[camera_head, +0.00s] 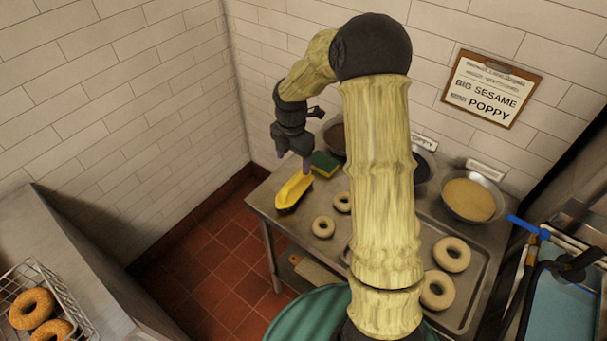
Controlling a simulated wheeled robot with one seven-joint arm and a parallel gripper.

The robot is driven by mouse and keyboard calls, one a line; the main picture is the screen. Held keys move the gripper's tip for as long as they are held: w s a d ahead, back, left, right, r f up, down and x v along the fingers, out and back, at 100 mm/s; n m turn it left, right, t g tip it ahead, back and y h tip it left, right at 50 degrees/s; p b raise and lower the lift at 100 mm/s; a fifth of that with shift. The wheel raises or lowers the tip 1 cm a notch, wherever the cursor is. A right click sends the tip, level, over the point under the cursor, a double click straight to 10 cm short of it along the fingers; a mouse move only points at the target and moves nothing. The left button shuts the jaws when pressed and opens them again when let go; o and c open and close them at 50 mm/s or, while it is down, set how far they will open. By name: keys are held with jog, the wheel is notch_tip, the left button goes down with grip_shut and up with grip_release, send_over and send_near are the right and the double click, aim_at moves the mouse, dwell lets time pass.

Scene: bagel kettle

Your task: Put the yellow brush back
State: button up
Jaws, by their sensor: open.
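The yellow brush (295,188) lies near the left corner of the metal table (262,196), with a dark underside at its near end. My gripper (293,162) is above the brush's far end, pointing down with its purple-tipped fingers apart. The fingertips appear close to the brush; whether they touch it I cannot tell. My pale arm crosses the middle of the view and hides part of the table and what lies there.
A green-and-yellow sponge (324,163) lies just right of the brush. Raw bagels (323,227) lie on the table and a tray (474,287). Bowls, including one of seeds (470,199), stand along the wall. A blue-handled tool (528,227) is at right. Baked bagels (31,307) sit in a wire basket at left.

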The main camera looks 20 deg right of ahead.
jog(key=s+r+m+t, duration=0.1)
jog(key=s+r+m, duration=0.2)
jog(key=s+m, duration=0.7)
jog(key=s+r+m+t, duration=0.1)
jog(key=s+r+m, duration=0.3)
jog(key=s+m, duration=0.6)
jog(key=m, duration=0.4)
jog(key=shift+s+m+t, duration=0.3)
jog(key=shift+s, duration=0.05)
